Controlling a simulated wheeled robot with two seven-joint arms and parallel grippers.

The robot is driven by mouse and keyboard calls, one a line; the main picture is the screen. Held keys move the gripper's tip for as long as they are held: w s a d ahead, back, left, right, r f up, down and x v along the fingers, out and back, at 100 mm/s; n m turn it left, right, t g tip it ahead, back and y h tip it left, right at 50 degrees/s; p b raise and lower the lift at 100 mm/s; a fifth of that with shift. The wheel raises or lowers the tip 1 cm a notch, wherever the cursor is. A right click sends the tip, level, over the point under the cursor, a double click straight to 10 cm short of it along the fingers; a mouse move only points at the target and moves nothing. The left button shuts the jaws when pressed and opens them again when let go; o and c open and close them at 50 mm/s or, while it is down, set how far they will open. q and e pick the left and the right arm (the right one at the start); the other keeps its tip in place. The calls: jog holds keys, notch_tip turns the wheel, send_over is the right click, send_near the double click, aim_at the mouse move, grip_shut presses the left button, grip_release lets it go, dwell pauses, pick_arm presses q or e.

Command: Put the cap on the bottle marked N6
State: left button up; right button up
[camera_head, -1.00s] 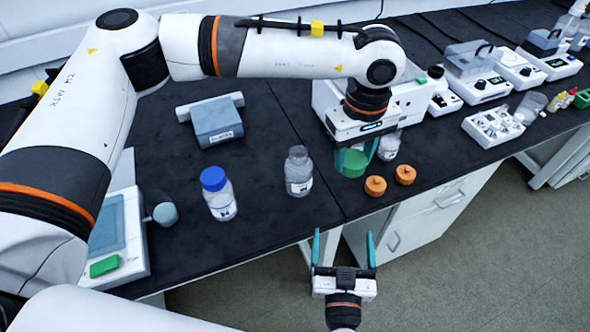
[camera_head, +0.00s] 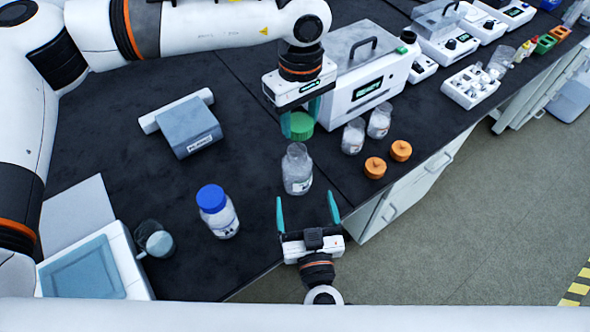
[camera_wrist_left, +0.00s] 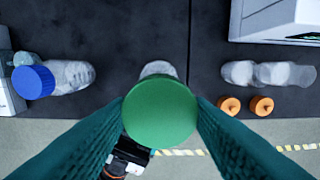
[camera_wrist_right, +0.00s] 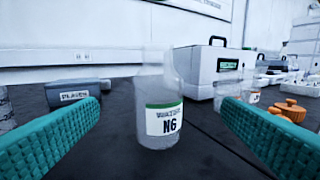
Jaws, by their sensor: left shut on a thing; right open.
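The open bottle marked N6 (camera_head: 297,170) stands upright on the black bench; its label with a green band reads N6 in the right wrist view (camera_wrist_right: 163,118). My left gripper (camera_head: 300,120) is shut on a green cap (camera_head: 301,126). The cap is held above and slightly behind the bottle neck in the head view, apart from it. In the left wrist view the cap (camera_wrist_left: 160,112) hides most of the bottle (camera_wrist_left: 158,69). My right gripper (camera_head: 308,205) is open and empty at the bench's front edge, its fingers pointing toward the bottle, not touching it.
A blue-capped bottle (camera_head: 218,211) stands to the left. Two open clear containers (camera_head: 366,127) and two orange caps (camera_head: 387,159) are to the right. A white instrument (camera_head: 358,75) stands behind them. A grey block labelled PLACES (camera_head: 190,127) is at back left.

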aim_at(296, 160)
pick_arm(q)
jog(key=shift+w+a, duration=0.1)
jog(key=shift+a, duration=0.1)
pick_arm(e)
jog(key=shift+w+a, duration=0.2)
jog(key=shift+w, duration=0.25)
jog(key=w, duration=0.3)
jog(key=w+a, duration=0.1)
jog(key=w, duration=0.7)
jog(key=shift+w+a, duration=0.1)
jog(key=shift+a, duration=0.3)
jog(key=c, duration=1.4)
pick_arm(q)
jog(key=shift+f, duration=2.55)
pick_arm(e)
jog(key=shift+c, duration=0.3)
